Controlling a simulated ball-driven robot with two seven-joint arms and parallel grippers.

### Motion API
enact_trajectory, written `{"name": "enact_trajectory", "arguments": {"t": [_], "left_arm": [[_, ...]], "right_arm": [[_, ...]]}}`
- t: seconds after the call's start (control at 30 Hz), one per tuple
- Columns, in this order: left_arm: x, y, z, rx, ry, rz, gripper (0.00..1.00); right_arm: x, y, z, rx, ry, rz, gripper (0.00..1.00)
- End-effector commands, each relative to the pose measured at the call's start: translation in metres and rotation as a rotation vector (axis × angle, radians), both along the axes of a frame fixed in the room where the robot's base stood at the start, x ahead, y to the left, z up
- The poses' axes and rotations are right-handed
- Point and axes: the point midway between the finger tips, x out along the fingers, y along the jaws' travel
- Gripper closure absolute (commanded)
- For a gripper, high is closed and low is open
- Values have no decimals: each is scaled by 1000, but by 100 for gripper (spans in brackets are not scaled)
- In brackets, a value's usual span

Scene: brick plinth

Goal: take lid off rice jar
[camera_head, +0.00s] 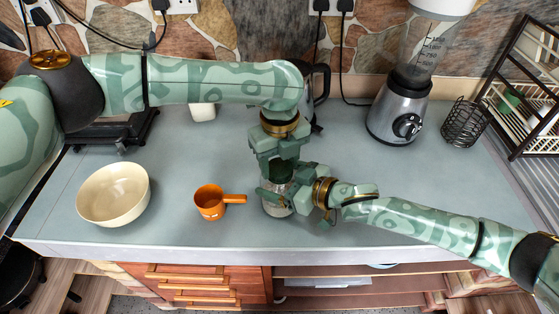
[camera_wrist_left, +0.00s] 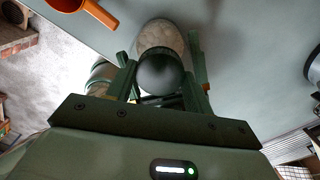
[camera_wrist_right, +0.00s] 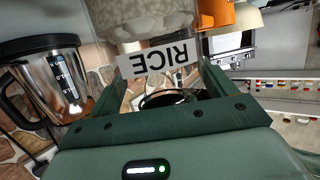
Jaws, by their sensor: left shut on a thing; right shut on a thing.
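The rice jar (camera_head: 275,209) stands on the counter near its front edge, partly hidden by my grippers. Its clear body shows pale rice in the left wrist view (camera_wrist_left: 160,36) and a white "RICE" label (camera_wrist_right: 158,59) in the right wrist view. The dark round lid (camera_wrist_left: 161,74) is at the jar's top; I cannot tell whether it is seated or slightly raised. My left gripper (camera_head: 277,178) comes from above and is shut on the lid, one finger on each side. My right gripper (camera_head: 296,196) comes from the right and is shut on the jar body.
An orange measuring cup (camera_head: 211,204) and a cream bowl (camera_head: 113,194) stand left of the jar. A kettle (camera_head: 318,88) is behind my left arm. A blender (camera_head: 399,113), wire holder (camera_head: 465,124) and dish rack (camera_head: 527,100) are at the right. Counter between jar and blender is clear.

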Motion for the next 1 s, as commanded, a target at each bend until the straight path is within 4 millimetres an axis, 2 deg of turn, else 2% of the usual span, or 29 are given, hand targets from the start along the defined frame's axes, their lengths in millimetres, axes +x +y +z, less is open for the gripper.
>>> {"name": "enact_trajectory", "arguments": {"t": [0.07, 0.3, 0.43, 0.6, 0.87, 0.9, 0.97, 1.0], "left_arm": [[0, 0, 0, 0, 0, 147, 76], [0, 1, 1, 0, -2, 873, 76], [0, 0, 1, 0, -2, 1179, 76], [0, 0, 1, 1, -1, 1355, 76], [0, 0, 1, 0, -2, 1366, 76], [0, 0, 1, 0, -2, 1365, 43], [0, 0, 1, 0, -1, 1365, 27], [0, 0, 1, 0, -1, 1365, 27]], "right_arm": [[0, 0, 0, 0, 0, -1, 81], [0, 0, 0, 0, 0, -1, 81], [0, 0, 0, 0, 0, -1, 81], [0, 0, 0, 0, 0, -1, 81], [0, 0, 0, 0, 0, -1, 81], [0, 0, 0, 0, 0, -1, 81], [0, 0, 0, 0, 0, -1, 81], [0, 0, 0, 0, 0, -1, 81]]}}
